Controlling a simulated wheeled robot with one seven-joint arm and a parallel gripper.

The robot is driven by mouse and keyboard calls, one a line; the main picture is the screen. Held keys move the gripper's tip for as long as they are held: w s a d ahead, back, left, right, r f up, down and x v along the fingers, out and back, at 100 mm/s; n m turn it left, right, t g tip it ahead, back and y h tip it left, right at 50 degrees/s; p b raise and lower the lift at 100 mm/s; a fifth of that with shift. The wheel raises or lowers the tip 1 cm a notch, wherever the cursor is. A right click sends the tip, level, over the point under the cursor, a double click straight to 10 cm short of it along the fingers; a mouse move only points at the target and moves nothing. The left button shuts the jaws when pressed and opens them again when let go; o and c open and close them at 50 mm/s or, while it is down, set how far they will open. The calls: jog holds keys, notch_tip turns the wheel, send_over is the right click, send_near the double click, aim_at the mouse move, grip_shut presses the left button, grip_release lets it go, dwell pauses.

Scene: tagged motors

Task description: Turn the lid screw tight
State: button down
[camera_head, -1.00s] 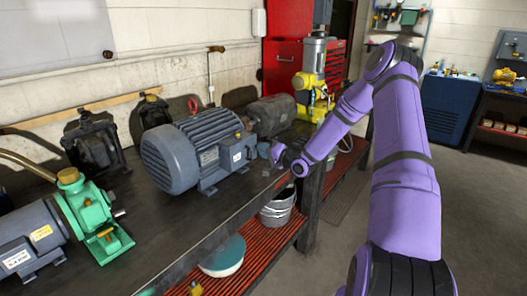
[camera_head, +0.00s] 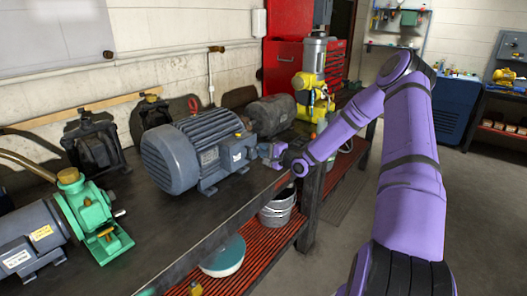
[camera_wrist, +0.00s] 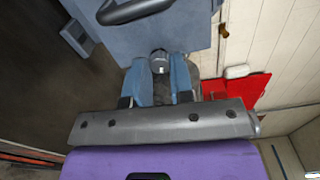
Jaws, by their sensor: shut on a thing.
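The blue-grey motor (camera_head: 185,155) with a finned body lies on the workbench. Its terminal box (camera_head: 238,153) faces the bench's front edge. My gripper (camera_head: 266,150) is at the right side of this box. In the wrist view, a blue-grey face (camera_wrist: 185,35) fills the top middle. A short, round grey lid screw (camera_wrist: 160,63) stands out from it, between the two blue fingers of my gripper (camera_wrist: 161,72). The fingers are shut on the screw. The screw is hidden in the head view, and I cannot tell how deep it sits.
A brown-grey motor (camera_head: 272,115) stands just behind my gripper, with a yellow machine (camera_head: 312,95) beyond. A green pump (camera_head: 95,215) is at the bench's left. Buckets (camera_head: 277,212) stand on the red shelf below. The bench front before the motor is clear.

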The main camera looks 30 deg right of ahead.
jog(key=shift+s+d+f, duration=0.1)
jog(key=shift+d+f, duration=0.05)
jog(key=c, duration=1)
grip_release()
jog(key=v, duration=1)
jog(key=shift+s+d, duration=0.1)
jog(key=shift+s, duration=0.3)
